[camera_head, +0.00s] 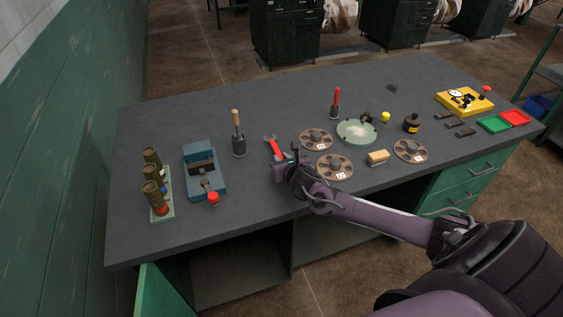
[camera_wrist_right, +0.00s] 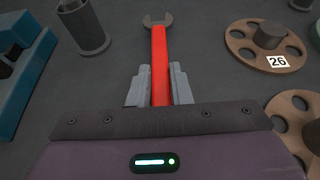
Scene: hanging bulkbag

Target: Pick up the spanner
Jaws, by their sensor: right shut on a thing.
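The spanner (camera_head: 274,146) has a red handle and a grey open-ended head. In the wrist view the spanner (camera_wrist_right: 160,60) points away from me, with its handle between the two grey fingers. My right gripper (camera_head: 283,160) is shut on the red handle, low over the dark bench top. In the wrist view the gripper (camera_wrist_right: 160,88) has one finger on each side of the handle. I cannot tell whether the spanner touches the bench. My left gripper is not in view.
Reels (camera_head: 316,139) marked with numbers lie right of the spanner. A holder with a wooden-handled tool (camera_head: 239,146) and a blue vice-like block (camera_head: 204,172) stand to its left. A green round dish (camera_head: 357,131) is farther right.

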